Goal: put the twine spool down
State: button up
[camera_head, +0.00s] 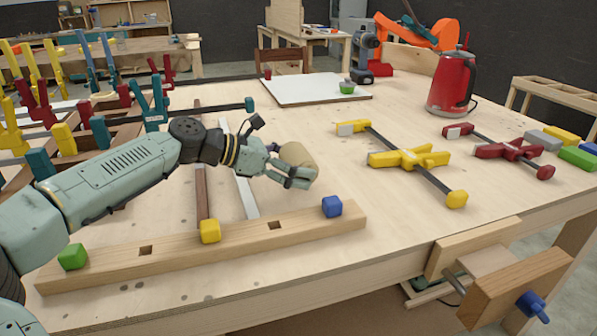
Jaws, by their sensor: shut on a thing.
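The twine spool (299,157) is a tan, rounded cylinder near the middle of the view. My arm reaches in from the left, and the gripper hides part of the spool.
A wooden rail (110,261) with green (72,256), yellow (210,231) and blue (332,206) blocks lies in front. A yellow clamp (410,158) and a red clamp (506,150) lie right. Bench space right of the spool is clear.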

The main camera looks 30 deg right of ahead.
jog(key=shift+d+f+p, duration=0.15)
jog(key=shift+f+p, duration=0.05)
jog(key=shift+f, duration=0.6)
jog(key=shift+d+f+p, duration=0.15)
jog(key=shift+f+p, duration=0.05)
jog(key=shift+f, duration=0.55)
jog(key=shift+f, duration=0.15)
jog(key=o, duration=0.8)
jog(key=shift+f, duration=0.1)
jog(key=shift+c, duration=0.2)
jog(key=shift+o, duration=1)
jog(key=shift+r, duration=0.2)
